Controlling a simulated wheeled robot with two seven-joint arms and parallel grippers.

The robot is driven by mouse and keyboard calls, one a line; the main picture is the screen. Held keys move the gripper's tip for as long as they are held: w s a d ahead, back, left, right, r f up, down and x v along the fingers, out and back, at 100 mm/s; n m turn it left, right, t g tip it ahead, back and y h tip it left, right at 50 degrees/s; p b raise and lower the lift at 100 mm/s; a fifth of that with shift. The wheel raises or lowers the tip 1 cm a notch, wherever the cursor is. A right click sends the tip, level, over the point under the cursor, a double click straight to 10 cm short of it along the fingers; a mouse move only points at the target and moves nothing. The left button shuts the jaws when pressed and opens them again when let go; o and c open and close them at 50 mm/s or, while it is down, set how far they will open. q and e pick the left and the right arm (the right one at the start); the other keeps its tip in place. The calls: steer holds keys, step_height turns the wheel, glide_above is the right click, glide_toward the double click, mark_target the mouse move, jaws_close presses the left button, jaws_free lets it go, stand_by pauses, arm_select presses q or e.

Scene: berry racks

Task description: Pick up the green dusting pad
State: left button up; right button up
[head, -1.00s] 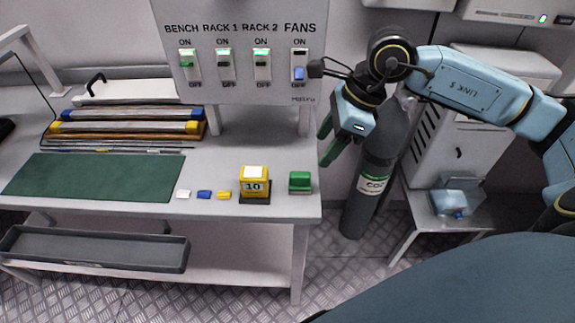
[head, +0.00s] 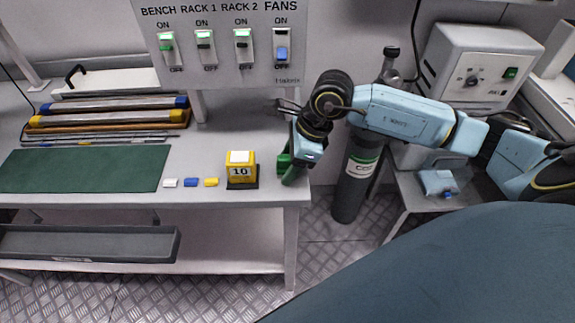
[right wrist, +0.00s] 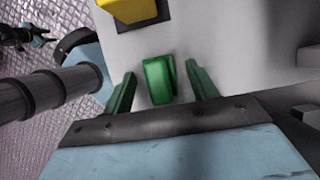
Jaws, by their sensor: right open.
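The green dusting pad (right wrist: 157,80) is a small green block on the bench top (head: 230,130), near its right front corner. In the right wrist view it lies between the two green fingers of my right gripper (right wrist: 160,92), with a gap on each side. In the head view my right gripper (head: 290,168) is at the pad (head: 283,163) and partly hides it. The gripper is open and empty. My left gripper does not show.
A yellow block marked 10 (head: 241,167) stands just left of the pad. Small white, blue and yellow pieces (head: 191,182) lie further left, beside a dark green mat (head: 85,170). A switch panel (head: 222,78) is behind. A gas cylinder (head: 352,185) stands right of the bench.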

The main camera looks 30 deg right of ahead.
steer(key=c, duration=1.1)
steer(key=shift+o, duration=0.2)
steer(key=shift+r, duration=0.1)
step_height(320, 180, up, 10)
steer(key=shift+f+p, duration=0.1)
steer(key=shift+p, duration=0.5)
